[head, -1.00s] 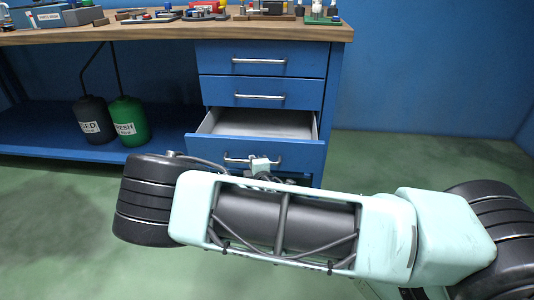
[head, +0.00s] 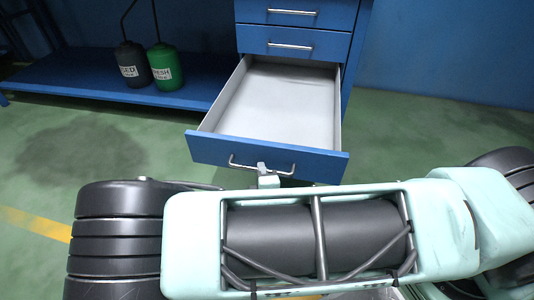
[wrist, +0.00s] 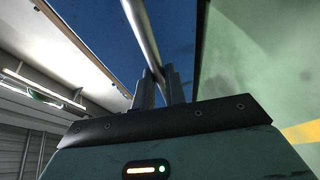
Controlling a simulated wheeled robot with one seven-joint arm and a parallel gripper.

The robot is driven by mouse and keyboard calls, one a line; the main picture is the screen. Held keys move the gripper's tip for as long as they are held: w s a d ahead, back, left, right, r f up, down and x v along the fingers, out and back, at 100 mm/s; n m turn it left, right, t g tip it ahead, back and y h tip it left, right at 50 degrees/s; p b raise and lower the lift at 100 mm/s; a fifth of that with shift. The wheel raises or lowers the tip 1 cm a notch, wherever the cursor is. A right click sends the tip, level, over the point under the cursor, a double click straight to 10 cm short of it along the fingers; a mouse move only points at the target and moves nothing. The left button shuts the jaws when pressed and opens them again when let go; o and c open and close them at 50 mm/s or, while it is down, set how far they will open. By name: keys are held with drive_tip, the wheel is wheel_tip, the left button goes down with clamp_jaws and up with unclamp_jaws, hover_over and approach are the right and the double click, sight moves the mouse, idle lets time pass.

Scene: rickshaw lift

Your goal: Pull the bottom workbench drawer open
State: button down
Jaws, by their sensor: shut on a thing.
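The bottom workbench drawer (head: 275,98) is far out of the blue workbench in the head view, and its pale inside looks empty. Its metal bar handle (head: 245,167) is on the blue front panel (head: 322,163). My gripper (head: 262,168) is at the middle of this handle, mostly hidden behind my arm. In the wrist view the two fingers of my gripper (wrist: 160,88) are closed around the handle bar (wrist: 141,32), with the blue drawer front behind.
Two upper drawers (head: 291,42) are shut above. A dark bottle (head: 133,65) and a green bottle (head: 165,67) stand on the blue lower shelf (head: 75,78) at left. The green floor (head: 100,135) is clear left of the drawer.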

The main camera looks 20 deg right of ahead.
drive_tip(key=shift+s+a, duration=0.45)
drive_tip(key=shift+s, duration=0.2)
drive_tip(key=shift+s+a, duration=0.45)
drive_tip(key=shift+s, duration=0.2)
drive_tip(key=c, duration=1.5)
unclamp_jaws()
drive_tip(key=shift+o, duration=0.2)
drive_tip(key=p+v, duration=0.3)
drive_tip(key=v, duration=1.4)
drive_tip(key=shift+s+p, duration=0.2)
drive_tip(key=shift+p, duration=0.1)
drive_tip(key=shift+a, duration=0.1)
